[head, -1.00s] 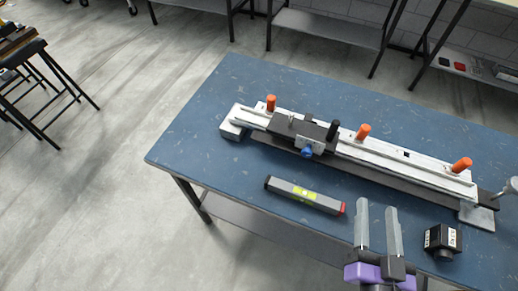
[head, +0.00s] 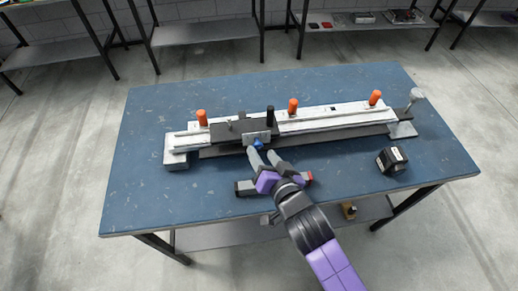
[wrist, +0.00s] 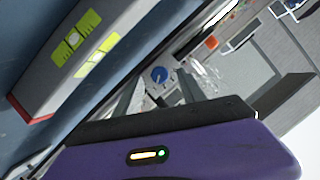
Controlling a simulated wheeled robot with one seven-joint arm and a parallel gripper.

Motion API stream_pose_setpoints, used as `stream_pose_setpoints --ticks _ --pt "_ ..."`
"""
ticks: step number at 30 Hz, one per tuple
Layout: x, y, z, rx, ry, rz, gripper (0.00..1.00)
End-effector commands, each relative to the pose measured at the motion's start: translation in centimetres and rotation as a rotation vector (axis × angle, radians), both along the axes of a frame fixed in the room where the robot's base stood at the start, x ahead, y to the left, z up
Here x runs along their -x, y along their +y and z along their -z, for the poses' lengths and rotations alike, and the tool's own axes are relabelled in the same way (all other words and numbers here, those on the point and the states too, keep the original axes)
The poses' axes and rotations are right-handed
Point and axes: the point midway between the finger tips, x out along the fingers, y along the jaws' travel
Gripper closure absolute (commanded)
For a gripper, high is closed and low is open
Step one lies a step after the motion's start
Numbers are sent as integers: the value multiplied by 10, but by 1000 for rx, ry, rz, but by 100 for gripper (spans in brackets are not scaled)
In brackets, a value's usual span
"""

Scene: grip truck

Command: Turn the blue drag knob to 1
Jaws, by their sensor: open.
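The blue drag knob (head: 258,144) sits on the light plate at the front of the dark carriage (head: 228,130), which rides on the long white rail (head: 330,117). In the wrist view the knob (wrist: 159,74) shows as a round blue face with a pale line on it. Numbers around it are too small to read. My gripper (head: 263,155) is open, just in front of the knob, with its fingers pointing towards it. Nothing is between the fingers. I cannot tell whether a finger touches the knob.
Orange handles (head: 293,106) and a black post (head: 270,115) rise from the rail assembly. A black box (head: 391,160) stands at right.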

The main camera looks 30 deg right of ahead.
Motion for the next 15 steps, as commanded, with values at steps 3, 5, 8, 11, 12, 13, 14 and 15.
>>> stream_pose_setpoints --ticks 3,5,8,11,12,13,14,15 --pt "-14 -1 4 0 -2 -1 52" --pt "-18 -1 6 0 -1 -2 52" --pt "-23 -2 7 0 -2 -1 52" --pt "-24 -2 8 0 -1 -2 52" --pt "-24 -2 8 0 -1 -2 52" --pt "-24 -2 8 0 -1 -2 52" --pt "-24 -2 8 0 -1 -2 52" --pt "-24 -2 8 0 -1 -2 52"
